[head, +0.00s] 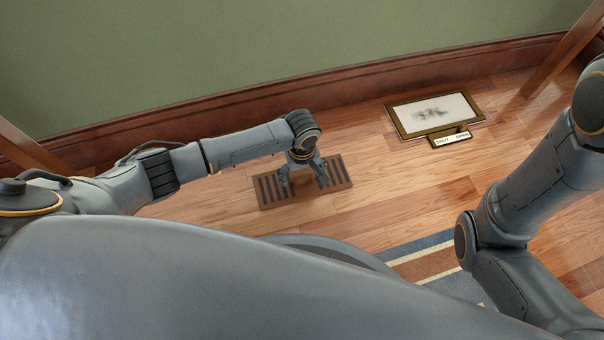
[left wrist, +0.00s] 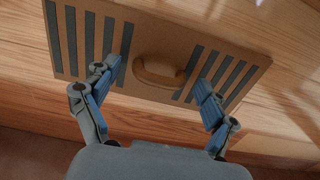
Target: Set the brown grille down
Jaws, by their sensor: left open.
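The brown grille (head: 268,190) is a flat slatted panel lying on the wooden floor in the head view, near the baseboard. In the left wrist view the grille (left wrist: 115,55) fills the upper middle, with dark slots on both sides and a raised tan handle (left wrist: 158,76) at its centre. My left gripper (head: 305,178) is directly above the grille, pointing down. Its fingers (left wrist: 160,90) are spread apart on either side of the handle, with a gap between each finger and the handle. My right arm is at the right of the head view, but its gripper is out of frame.
A gold-framed picture (head: 410,121) lies on the floor near the wall, with a small "SHUT OPEN" label plate (head: 450,140) at its front edge. A striped rug (head: 425,262) lies in front. Wooden posts (head: 562,52) stand at both sides. Floor between grille and frame is clear.

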